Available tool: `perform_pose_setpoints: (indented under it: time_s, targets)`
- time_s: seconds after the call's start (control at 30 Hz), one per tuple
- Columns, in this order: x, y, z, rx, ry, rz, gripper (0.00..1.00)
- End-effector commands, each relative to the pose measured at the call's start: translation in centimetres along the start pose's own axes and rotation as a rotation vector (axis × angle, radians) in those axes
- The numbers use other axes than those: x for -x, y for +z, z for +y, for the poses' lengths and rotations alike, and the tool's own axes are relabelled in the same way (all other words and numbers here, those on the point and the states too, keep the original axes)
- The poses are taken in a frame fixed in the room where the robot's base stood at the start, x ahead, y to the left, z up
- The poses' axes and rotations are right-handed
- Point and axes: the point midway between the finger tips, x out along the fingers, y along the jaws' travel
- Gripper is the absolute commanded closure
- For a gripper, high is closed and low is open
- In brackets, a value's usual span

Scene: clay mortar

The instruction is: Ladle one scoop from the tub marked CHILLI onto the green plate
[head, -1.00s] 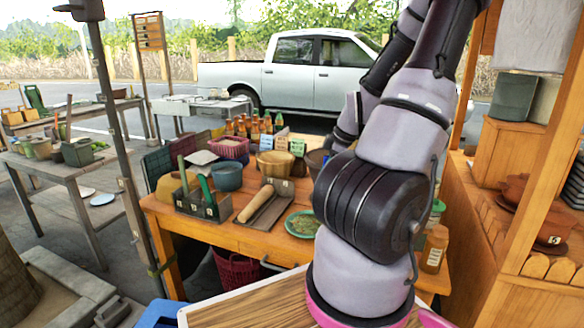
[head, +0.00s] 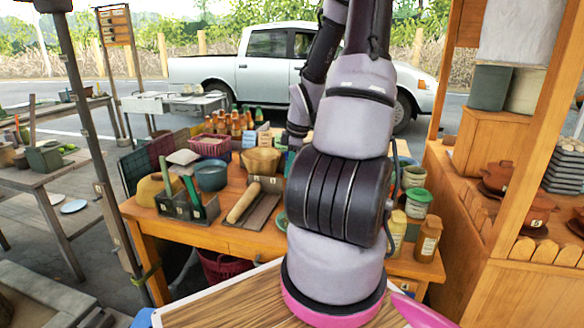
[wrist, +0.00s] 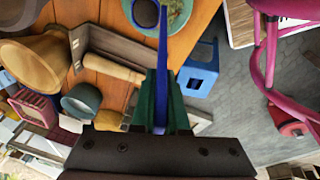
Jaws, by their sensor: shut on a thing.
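My gripper (wrist: 161,100) is shut on the blue handle of a ladle (wrist: 162,50) in the wrist view. The plate has a mottled, brownish-green surface and is cut off by the frame. In the head view only a sliver of the plate (head: 281,222) shows left of my arm, which hides my gripper and ladle. No tub with a readable CHILLI mark shows; small label cards (head: 256,138) stand behind the wooden bowl.
A rolling pin in a tray (head: 244,203), wooden bowl (head: 261,160), blue-grey pot (head: 211,175) and utensil caddy (head: 190,208) crowd the orange table (head: 150,219). Jars (head: 427,240) stand at its right. A blue stool (wrist: 200,68) is below the table edge.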

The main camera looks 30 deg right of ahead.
Motion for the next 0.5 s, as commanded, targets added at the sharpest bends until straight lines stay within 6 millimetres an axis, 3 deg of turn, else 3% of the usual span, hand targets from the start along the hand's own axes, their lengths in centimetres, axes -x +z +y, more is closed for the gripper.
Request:
perform_pose_setpoints:
  time_s: [0.5]
  targets:
    - [-1.2,-2.5,0.0,0.031,-0.007,-0.176,1.0]
